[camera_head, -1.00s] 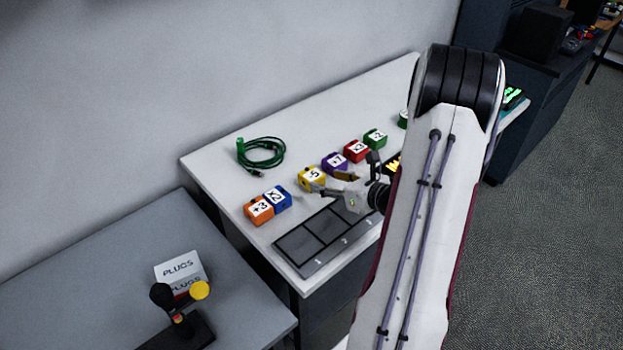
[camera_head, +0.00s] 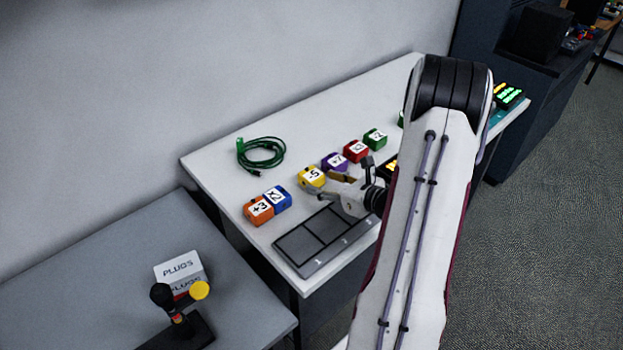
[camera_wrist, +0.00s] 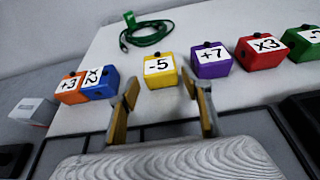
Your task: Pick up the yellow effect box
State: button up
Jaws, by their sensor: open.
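The yellow effect box (camera_head: 311,178) has a white "-5" label and stands on the white table, in the row of coloured boxes. In the wrist view the yellow box (camera_wrist: 160,71) is straight ahead, just beyond the fingertips. My gripper (camera_head: 326,184) is open and empty, on the near side of the yellow box. In the wrist view the two fingers of my gripper (camera_wrist: 159,88) are spread wide, one towards each side of the box. The fingers do not appear to be around the box. No part of its labelled face is hidden in the wrist view.
The purple "+7" box (camera_wrist: 211,62) stands close on the right, then red (camera_wrist: 262,53) and green ones. Blue "x2" (camera_wrist: 100,82) and orange "+3" (camera_wrist: 70,88) boxes are left. A green cable (camera_head: 261,153) lies behind. A dark slotted tray (camera_head: 310,240) lies in front.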

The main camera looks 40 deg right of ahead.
aim_at(318, 179)
jog(key=shift+w, duration=0.2)
jog(key=shift+r+x, duration=0.1)
jog(key=shift+x, duration=1.15)
jog(key=shift+r+x, duration=0.15)
jog(key=shift+x, duration=1.15)
jog(key=shift+w, duration=0.1)
jog(key=c, duration=1)
